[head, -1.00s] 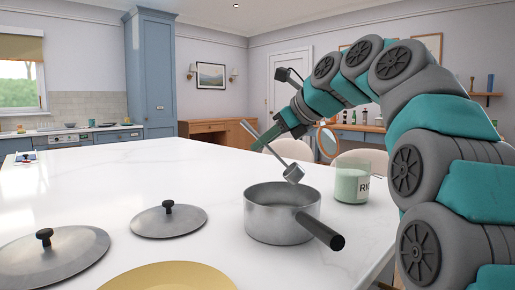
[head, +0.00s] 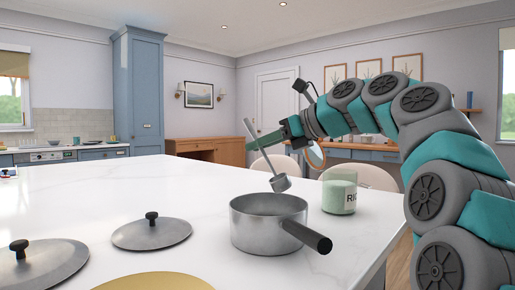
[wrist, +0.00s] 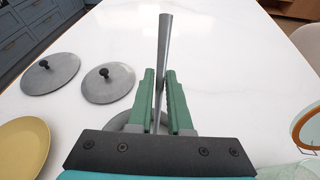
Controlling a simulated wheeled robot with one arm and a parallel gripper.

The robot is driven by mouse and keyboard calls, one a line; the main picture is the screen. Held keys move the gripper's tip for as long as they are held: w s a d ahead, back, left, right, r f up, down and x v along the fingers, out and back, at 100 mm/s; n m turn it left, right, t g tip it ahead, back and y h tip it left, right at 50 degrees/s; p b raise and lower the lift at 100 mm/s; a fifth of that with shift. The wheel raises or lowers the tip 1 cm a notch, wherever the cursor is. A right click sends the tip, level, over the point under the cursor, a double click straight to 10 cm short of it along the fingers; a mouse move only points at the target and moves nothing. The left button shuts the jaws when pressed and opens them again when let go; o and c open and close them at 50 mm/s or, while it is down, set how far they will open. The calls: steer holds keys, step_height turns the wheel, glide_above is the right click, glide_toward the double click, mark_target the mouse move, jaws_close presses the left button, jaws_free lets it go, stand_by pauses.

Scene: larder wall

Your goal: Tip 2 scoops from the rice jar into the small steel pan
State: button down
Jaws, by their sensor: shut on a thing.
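My gripper (head: 266,141) is shut on the handle of a steel scoop (head: 280,184). In the wrist view the handle (wrist: 165,38) stands up between the green fingers (wrist: 161,78). The scoop's cup hangs low, appearing just above the far rim of the small steel pan (head: 262,231); its contents cannot be seen. The pan stands on the counter with its dark handle toward the lower right. In the wrist view it is mostly hidden behind my gripper.
Two grey lids with black knobs, one nearer (head: 45,268) and one farther (head: 151,233), lie left of the pan on the white counter (head: 120,195). A yellow plate (head: 150,284) is at the front edge. Pale chairs (head: 365,174) stand beyond the counter.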

steer(key=shift+d+y, duration=0.15)
steer(key=shift+y, duration=0.15)
steer(key=shift+w+d+r+m+t+y+p, duration=0.15)
steer(key=shift+d+r+m+t+y+p, duration=0.65)
steer(key=shift+d+r+m+y+p, duration=0.65)
steer(key=shift+f, duration=0.15)
steer(key=shift+d, duration=0.1)
